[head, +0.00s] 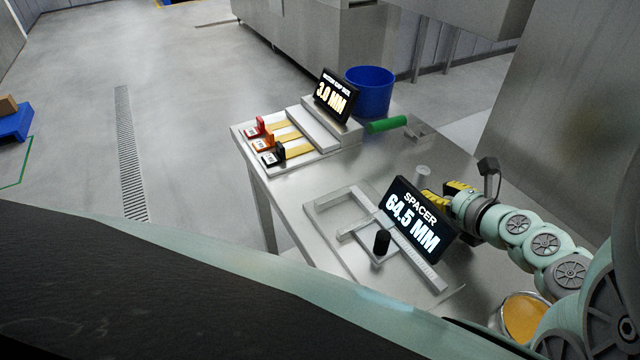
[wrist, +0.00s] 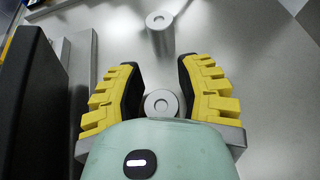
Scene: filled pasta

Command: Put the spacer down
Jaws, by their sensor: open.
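My gripper (head: 440,194) is open low over the steel table, behind the "SPACER 64.5 MM" display (head: 412,217). In the wrist view its two yellow-padded fingers (wrist: 160,82) stand apart. A grey round spacer (wrist: 161,104) with a hole in its top sits between them, with a gap visible on at least one side; its lower part is hidden by my gripper's body. A second grey cylinder (wrist: 161,38) stands upright beyond the fingertips. One grey cylinder (head: 423,172) shows in the head view, close to my gripper.
A measuring fixture (head: 350,234) with a black knob lies in front of the display. A green cylinder (head: 387,124), a blue bin (head: 370,92) and a rack with red, orange and black tags (head: 290,150) are farther back. A round container with orange contents (head: 524,318) is at lower right.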

